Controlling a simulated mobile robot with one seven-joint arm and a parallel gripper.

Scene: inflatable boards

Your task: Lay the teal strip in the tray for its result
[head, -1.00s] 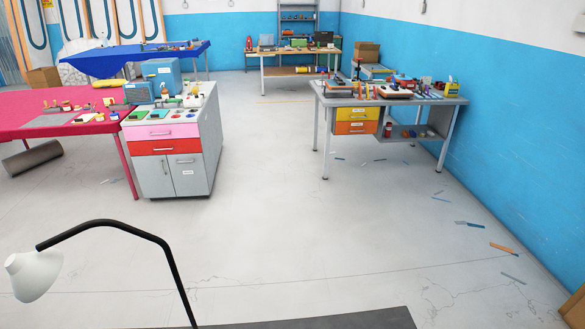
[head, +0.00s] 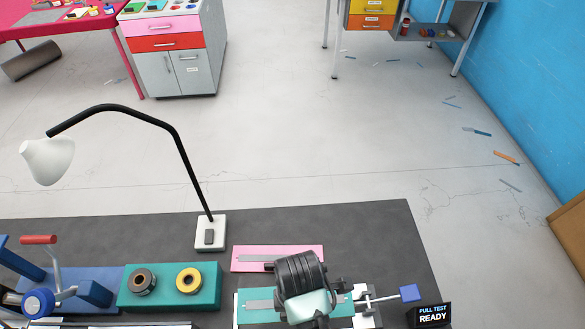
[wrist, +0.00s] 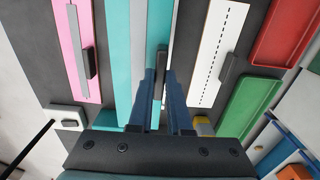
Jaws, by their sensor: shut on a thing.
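The teal strip (head: 258,315) lies flat along the front of the bench in the head view, with a grey band along it. It also shows in the wrist view (wrist: 117,45), with a dark grip tab (wrist: 159,62) between my fingers. My gripper (wrist: 158,78) is shut on that tab; in the head view my wrist hides the strip's middle. I cannot tell whether the strip is lifted. A green tray (wrist: 246,108) and a red tray (wrist: 285,35) show at the right of the wrist view. The pull test display (head: 432,315) reads READY.
A pink strip (head: 243,262) lies just behind the teal one. A teal block with two rings (head: 130,300), a blue hand-cranked device (head: 85,290) and a lamp (head: 210,240) stand to the left. A white dashed board (wrist: 207,80) lies between the teal strip and the trays.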

